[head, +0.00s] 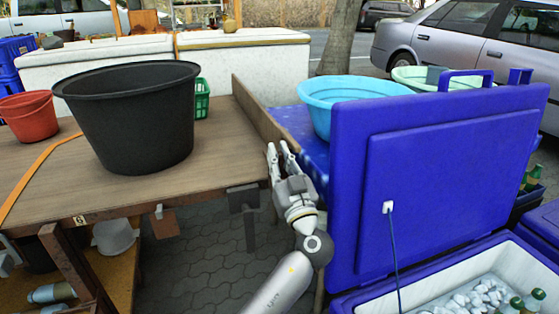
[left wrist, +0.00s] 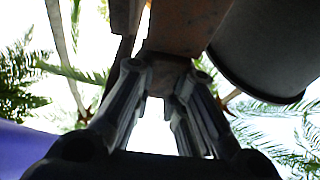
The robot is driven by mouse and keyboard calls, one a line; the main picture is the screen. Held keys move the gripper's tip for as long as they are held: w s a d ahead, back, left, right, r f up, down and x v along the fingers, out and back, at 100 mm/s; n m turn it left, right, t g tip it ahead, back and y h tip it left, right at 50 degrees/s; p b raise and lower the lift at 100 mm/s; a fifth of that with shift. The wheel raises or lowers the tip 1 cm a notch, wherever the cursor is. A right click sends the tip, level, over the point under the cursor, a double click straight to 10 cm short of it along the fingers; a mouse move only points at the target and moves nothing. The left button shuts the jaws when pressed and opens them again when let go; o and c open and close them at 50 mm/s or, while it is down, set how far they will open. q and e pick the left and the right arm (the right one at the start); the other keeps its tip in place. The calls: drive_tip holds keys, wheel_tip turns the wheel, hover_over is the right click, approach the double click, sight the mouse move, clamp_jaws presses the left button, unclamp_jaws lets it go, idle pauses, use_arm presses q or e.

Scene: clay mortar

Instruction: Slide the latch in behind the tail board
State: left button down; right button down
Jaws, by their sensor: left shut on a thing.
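The tail board (head: 262,112) is a wooden board standing on edge along the right end of the brown table. My left gripper (head: 278,150) points up at the near end of this board, close beside it. In the left wrist view, its fingers (left wrist: 165,80) are closed on a rusty brown piece (left wrist: 185,25), which I take to be the latch. In the head view the fingers hide this piece. A dark strip beside it in the wrist view may be the tail board; how far the latch is behind it I cannot tell. My right gripper is not in view.
A large black tub (head: 130,120) stands on the table (head: 215,165), also seen in the left wrist view (left wrist: 275,45). A blue cooler lid (head: 430,190) rises close right of my arm. A light blue basin (head: 345,95) sits behind it. An orange strap (head: 30,180) lies at left.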

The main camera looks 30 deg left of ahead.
use_arm(q)
drive_tip(key=shift+a+r, duration=0.1)
drive_tip(key=c, duration=1.9)
unclamp_jaws()
drive_tip(key=shift+o, duration=0.9)
drive_tip(key=shift+w+a, duration=0.1)
drive_tip(key=shift+w, duration=0.05)
drive_tip(key=v, duration=1.2)
